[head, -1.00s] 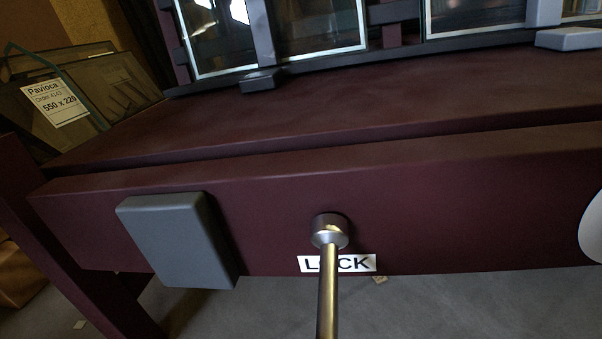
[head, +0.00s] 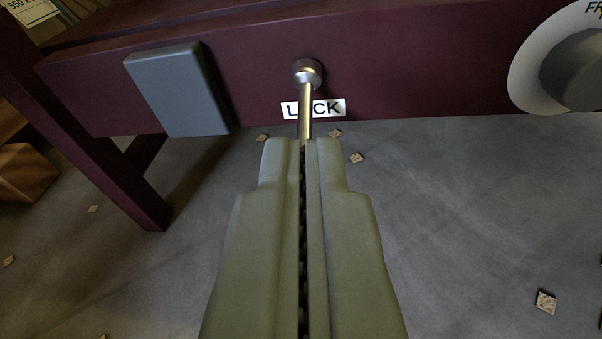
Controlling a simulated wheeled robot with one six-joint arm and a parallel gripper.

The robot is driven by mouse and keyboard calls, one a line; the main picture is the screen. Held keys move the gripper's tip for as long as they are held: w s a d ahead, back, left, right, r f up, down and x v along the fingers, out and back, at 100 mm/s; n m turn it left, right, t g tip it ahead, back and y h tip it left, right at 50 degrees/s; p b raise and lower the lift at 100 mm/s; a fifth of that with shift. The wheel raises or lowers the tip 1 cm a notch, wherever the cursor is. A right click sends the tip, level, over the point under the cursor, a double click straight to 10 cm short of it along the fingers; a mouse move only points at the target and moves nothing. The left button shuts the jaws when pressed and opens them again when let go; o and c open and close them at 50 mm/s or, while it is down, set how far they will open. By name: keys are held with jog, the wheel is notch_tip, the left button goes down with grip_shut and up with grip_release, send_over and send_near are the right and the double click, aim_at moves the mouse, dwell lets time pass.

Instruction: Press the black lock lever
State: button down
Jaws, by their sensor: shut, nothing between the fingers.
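The lock lever shows as a brass-coloured rod (head: 306,104) coming out of a round metal hub (head: 308,73) on the dark red beam. A white label (head: 330,107) reading LOCK is behind the rod and partly covered by it. No black part of the lever shows; its near end is hidden by my gripper. My gripper (head: 303,143) is shut and empty, in the middle of the head view. Its fingertips overlap the lower end of the rod in the picture; I cannot tell whether they touch it.
A grey box (head: 176,90) is fixed to the dark red beam (head: 420,70) left of the lever. A round white dial plate with a grey knob (head: 582,75) is at the right. A dark red leg (head: 95,150) stands at the left. Small chips lie on the grey floor.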

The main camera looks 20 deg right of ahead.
jog(key=v, duration=0.9)
jog(key=shift+w+f, duration=0.1)
dwell(0.3)
